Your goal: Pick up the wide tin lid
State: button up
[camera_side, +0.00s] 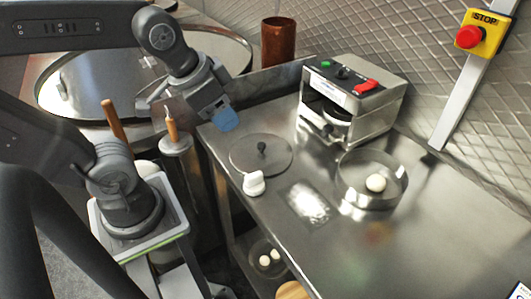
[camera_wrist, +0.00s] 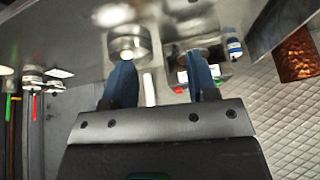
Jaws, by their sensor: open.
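The wide tin lid (camera_side: 247,158) is a flat, round, grey disc with a black knob in its middle. It lies flat on the steel counter, near its left edge in the side view. My gripper (camera_side: 225,120), with blue fingertips, hangs in the air above and to the left of the lid, apart from it. In the wrist view my gripper (camera_wrist: 163,82) shows two blue fingers spread apart with nothing held between them. I cannot make out the lid for certain in the wrist view.
A boxy steel machine (camera_side: 372,112) with red and green buttons stands behind the lid. A round tin (camera_side: 345,185) with a dough ball is to the right. A small white object (camera_side: 254,184) stands close by the lid's front. A copper-brown cup (camera_side: 278,42) stands behind. The right counter is clear.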

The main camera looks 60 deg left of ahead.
jog(key=w+a+f+m+g, duration=0.1)
jog(key=w+a+m+g, duration=0.15)
jog(key=w+m, duration=0.55)
jog(key=m+g+y, duration=0.1)
jog(key=m+g, duration=0.2)
jog(key=m, duration=0.8)
send_over(261, 144)
jog(key=shift+t, duration=0.25)
jog(key=f, duration=1.2)
jog(key=shift+w+d+f, duration=0.25)
jog(key=shift+s+a+f, duration=0.15)
jog(key=shift+f, duration=1.2)
jog(key=shift+s+a+f, duration=0.1)
jog(key=shift+f, duration=1.25)
jog(key=shift+c, duration=0.2)
grip_shut()
jog(key=shift+r, duration=0.15)
